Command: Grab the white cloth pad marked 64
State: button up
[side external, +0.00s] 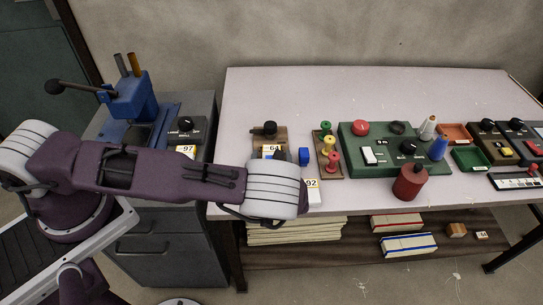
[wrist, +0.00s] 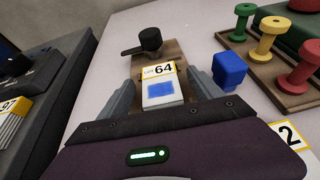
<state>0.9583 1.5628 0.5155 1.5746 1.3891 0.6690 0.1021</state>
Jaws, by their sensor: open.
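The white pad marked 64 (wrist: 163,91) has a yellow-edged label and a blue patch on top. It lies on a brown board with a black knob (wrist: 150,39). In the side external view its label (side external: 270,148) shows just beyond the end of my arm. My gripper (wrist: 160,80) is open, with one grey finger on each side of the pad in the wrist view. I cannot tell whether the fingers touch it or how high they are. In the side external view the fingers are hard to make out.
A blue block (wrist: 229,70) sits close to the right finger. A rack of green, yellow and red spools (wrist: 265,45) stands farther right. A pad marked 92 (side external: 313,190) lies near the table's front edge. A pad marked 97 (side external: 187,151) lies on the grey cabinet (side external: 165,240) to the left.

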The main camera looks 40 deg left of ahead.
jog(key=c, duration=1.4)
jog(key=shift+r, duration=0.1)
jog(key=shift+c, duration=0.2)
